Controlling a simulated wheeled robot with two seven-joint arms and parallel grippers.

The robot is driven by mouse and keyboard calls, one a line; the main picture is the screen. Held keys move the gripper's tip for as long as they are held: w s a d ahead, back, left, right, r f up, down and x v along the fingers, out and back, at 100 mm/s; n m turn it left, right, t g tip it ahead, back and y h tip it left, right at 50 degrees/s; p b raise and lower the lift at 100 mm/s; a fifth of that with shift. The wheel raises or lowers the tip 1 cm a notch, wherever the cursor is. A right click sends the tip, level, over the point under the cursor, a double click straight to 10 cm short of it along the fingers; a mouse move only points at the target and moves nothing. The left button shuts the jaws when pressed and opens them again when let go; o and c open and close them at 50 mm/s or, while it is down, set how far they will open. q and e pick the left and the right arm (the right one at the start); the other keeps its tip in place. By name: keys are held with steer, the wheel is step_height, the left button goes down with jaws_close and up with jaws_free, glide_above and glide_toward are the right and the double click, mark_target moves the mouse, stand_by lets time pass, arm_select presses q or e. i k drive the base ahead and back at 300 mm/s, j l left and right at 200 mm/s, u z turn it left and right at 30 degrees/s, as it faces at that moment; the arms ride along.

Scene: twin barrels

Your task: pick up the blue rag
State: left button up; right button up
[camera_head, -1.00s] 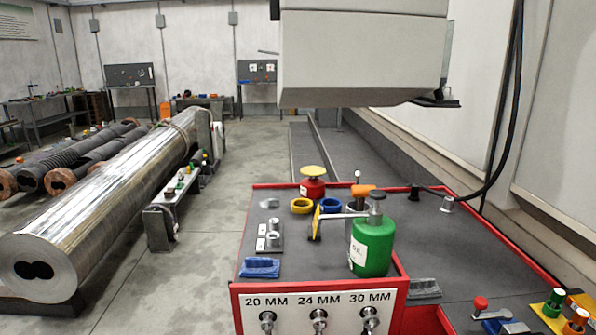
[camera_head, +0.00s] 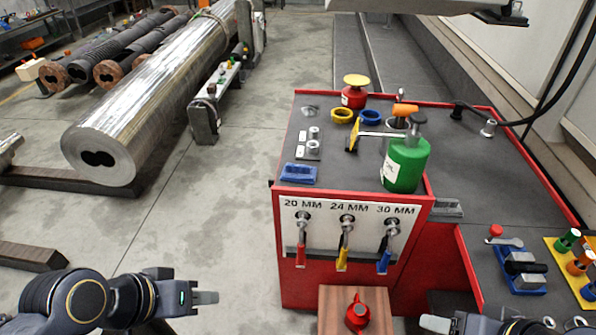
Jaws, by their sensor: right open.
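The blue rag (camera_head: 299,173) looks like a small folded blue bundle. It lies flat on the dark top of the red bench (camera_head: 470,160), at its near left corner. My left gripper (camera_head: 207,297) is at the lower left, over the floor, apart from the rag and well below and left of it in the picture. Its fingers are seen side-on, so their gap does not show. My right gripper (camera_head: 433,324) is at the bottom edge, right of the wooden block, partly cut off, open and away from the rag.
A green oil can (camera_head: 405,163) stands right of the rag, with metal fittings (camera_head: 308,150) behind it. Colour-handled tools hang on the bench's front panel (camera_head: 345,215).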

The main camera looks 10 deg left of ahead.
mark_target(303, 174)
steer(key=k, duration=0.2)
steer(key=k+z, duration=0.15)
steer(key=z, duration=0.25)
steer(key=k+z, duration=0.15)
steer(key=z, duration=0.2)
steer(key=k+l+z, duration=0.15)
steer(key=z, duration=0.25)
steer(key=i+j+z, duration=0.15)
steer(key=j, duration=0.45)
steer(key=i+j+z, duration=0.2)
steer(key=j, duration=0.4)
steer(key=j+z, duration=0.15)
steer(key=j, duration=0.5)
